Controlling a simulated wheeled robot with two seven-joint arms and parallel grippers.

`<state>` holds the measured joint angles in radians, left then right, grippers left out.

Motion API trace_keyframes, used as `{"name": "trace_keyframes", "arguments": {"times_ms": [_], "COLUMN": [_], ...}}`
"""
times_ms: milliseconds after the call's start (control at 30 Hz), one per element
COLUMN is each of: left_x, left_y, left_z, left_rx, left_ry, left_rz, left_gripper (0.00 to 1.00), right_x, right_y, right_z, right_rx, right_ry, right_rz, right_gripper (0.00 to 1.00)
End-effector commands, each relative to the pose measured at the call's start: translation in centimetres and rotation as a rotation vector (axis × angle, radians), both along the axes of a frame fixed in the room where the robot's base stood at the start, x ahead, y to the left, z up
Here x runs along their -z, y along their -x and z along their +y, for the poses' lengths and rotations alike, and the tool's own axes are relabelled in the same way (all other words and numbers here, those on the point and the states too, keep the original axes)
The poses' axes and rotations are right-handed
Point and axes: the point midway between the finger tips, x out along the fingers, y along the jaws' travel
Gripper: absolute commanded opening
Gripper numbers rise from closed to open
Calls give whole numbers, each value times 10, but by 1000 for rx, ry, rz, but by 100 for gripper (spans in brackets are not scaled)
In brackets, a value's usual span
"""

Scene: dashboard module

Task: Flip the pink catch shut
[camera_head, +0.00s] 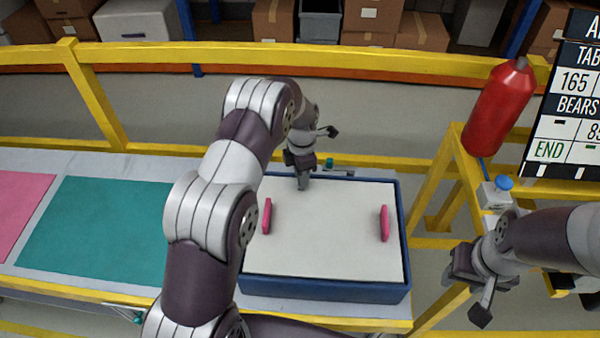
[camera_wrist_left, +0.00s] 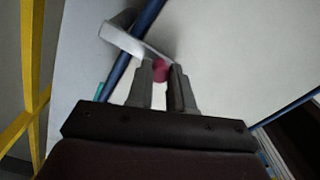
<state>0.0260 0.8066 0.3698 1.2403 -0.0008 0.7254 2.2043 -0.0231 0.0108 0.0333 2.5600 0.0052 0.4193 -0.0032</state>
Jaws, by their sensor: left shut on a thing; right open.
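The pink catch (camera_wrist_left: 160,70) shows in the left wrist view as a small round pink end between my left fingertips (camera_wrist_left: 160,75). A bent metal plate (camera_wrist_left: 122,40) lies beside it, by the blue rim. My left gripper is shut on the pink catch. In the head view my left gripper (camera_head: 303,184) points down at the far edge of the blue-rimmed module (camera_head: 325,289); the catch cannot be made out there. My right gripper (camera_head: 472,294) is open and empty, right of the module.
Two pink upright bars (camera_head: 266,216) (camera_head: 385,223) stand on the module's pale top. A small teal part (camera_head: 328,163) sits by its far edge. Yellow rails (camera_head: 240,54) run behind. A red bottle-shaped object (camera_head: 500,107) stands at the right. Teal (camera_head: 95,228) and pink mats lie at left.

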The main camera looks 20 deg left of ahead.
Motion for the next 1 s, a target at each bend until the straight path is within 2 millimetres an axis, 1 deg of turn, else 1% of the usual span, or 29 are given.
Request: {"name": "trace_keyframes", "arguments": {"times_ms": [333,367,400,433,667,767,867,967,1000], "left_x": [-1,-1,-1,-1,0,-4,-19,-45,-57], "left_y": [-1,-1,-1,-1,0,-1,-2,-2,-2], "left_z": [-1,-1,-1,-1,0,0,0,-1,-1], "left_rx": [-4,-4,-3,-3,-3,-2,-2,-2,-2], "left_ry": [1,1,1,1,0,1,1,0,0], "left_rz": [-2,-2,-2,-2,-1,-2,-6,-8,-6], "left_gripper": [0,24,37,47,47,47,47,47,47], "right_x": [0,0,0,0,0,1,4,8,10], "right_y": [0,0,0,0,0,0,0,0,0], "right_z": [0,0,0,0,0,0,0,0,0], "right_rx": [0,0,0,0,0,0,0,0,0], "right_ry": [0,0,0,0,0,0,0,0,0], "right_rz": [0,0,0,0,0,0,0,0,0], "right_gripper": [45,45,45,45,45,45,45,45,45]}}
